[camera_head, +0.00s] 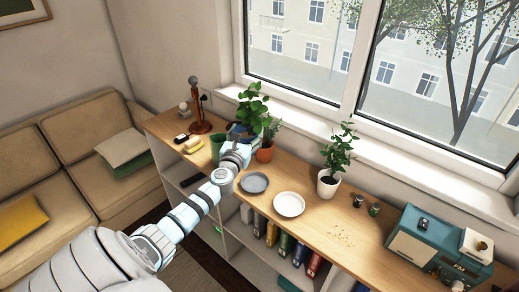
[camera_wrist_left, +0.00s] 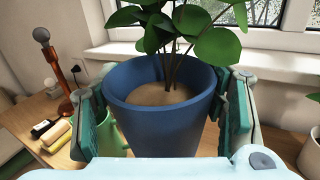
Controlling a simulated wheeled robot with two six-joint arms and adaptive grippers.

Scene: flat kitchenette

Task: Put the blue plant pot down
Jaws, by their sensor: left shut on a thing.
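The blue plant pot (camera_wrist_left: 163,124) holds soil and a leafy green plant. In the left wrist view it stands upright between the two finger pads of my left gripper (camera_wrist_left: 165,115), which is shut on it. In the head view the plant's leaves (camera_head: 252,108) rise above my left gripper (camera_head: 238,143), over the back of the wooden shelf top (camera_head: 330,217). The pot is mostly hidden there by the gripper. I cannot tell whether its base touches the wood. My right gripper is not in view.
A green pot (camera_head: 216,148) and a terracotta pot with a plant (camera_head: 265,154) are close to the gripper. A grey plate (camera_head: 254,182), a white plate (camera_head: 289,204) and a white plant pot (camera_head: 328,184) stand to the right. A brown stand (camera_head: 195,106) is at left.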

